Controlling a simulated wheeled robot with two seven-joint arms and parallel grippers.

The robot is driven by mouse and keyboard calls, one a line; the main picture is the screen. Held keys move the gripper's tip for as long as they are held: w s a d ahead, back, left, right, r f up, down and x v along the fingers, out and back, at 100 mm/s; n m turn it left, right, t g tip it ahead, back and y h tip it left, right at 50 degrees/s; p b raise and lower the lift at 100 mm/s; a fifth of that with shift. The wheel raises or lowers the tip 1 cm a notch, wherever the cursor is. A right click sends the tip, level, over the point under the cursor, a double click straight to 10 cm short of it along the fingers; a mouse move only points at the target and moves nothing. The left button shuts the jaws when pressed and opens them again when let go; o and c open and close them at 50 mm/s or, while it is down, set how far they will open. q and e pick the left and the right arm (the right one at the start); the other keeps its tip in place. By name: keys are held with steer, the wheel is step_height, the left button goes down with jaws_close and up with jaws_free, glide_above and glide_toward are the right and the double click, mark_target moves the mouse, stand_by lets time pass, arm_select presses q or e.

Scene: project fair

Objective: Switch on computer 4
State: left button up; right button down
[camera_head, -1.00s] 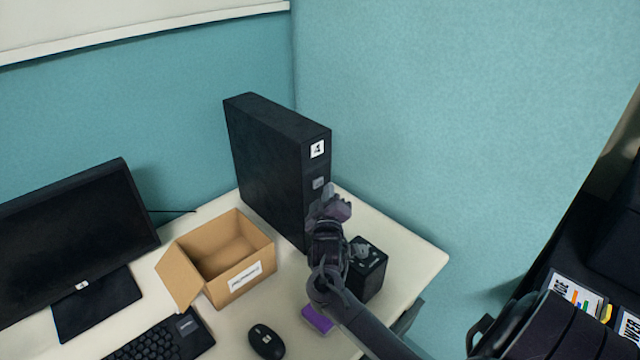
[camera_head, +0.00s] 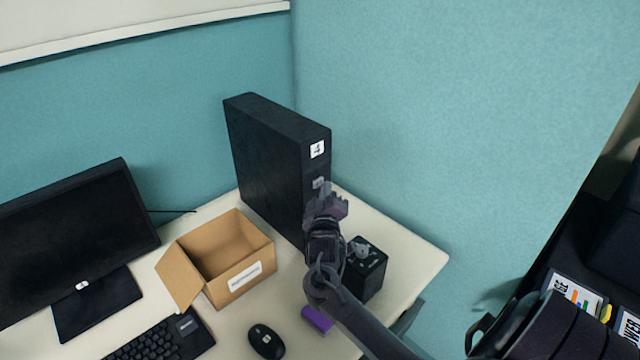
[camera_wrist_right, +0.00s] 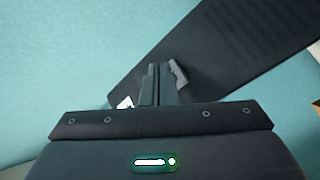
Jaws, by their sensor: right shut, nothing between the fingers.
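Computer 4 (camera_head: 265,165) is a tall black tower standing upright at the back corner of the desk. A white label with a 4 (camera_head: 317,149) is high on its narrow front, and a small grey square (camera_head: 318,183) is below the label. My right gripper (camera_head: 325,190) is shut and empty, its tips at the front just by the grey square and partly covering it. I cannot tell whether they touch. In the right wrist view the shut fingers (camera_wrist_right: 160,85) point at the dark tower (camera_wrist_right: 215,50). My left gripper is not in view.
A monitor (camera_head: 75,240), keyboard (camera_head: 160,338) and mouse (camera_head: 266,341) are at the left. An open cardboard box (camera_head: 240,280) stands beside the tower. A black box (camera_head: 366,270) and a purple block (camera_head: 317,320) are near my right arm. Teal walls (camera_head: 440,120) close the corner.

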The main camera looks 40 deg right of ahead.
steer(key=shift+w, duration=0.45)
stand_by(0.3)
steer(key=shift+s+p, duration=0.65)
steer(key=shift+s, duration=0.25)
steer(key=s+p, duration=0.4)
steer(key=s, duration=0.2)
steer(key=shift+d, duration=0.25)
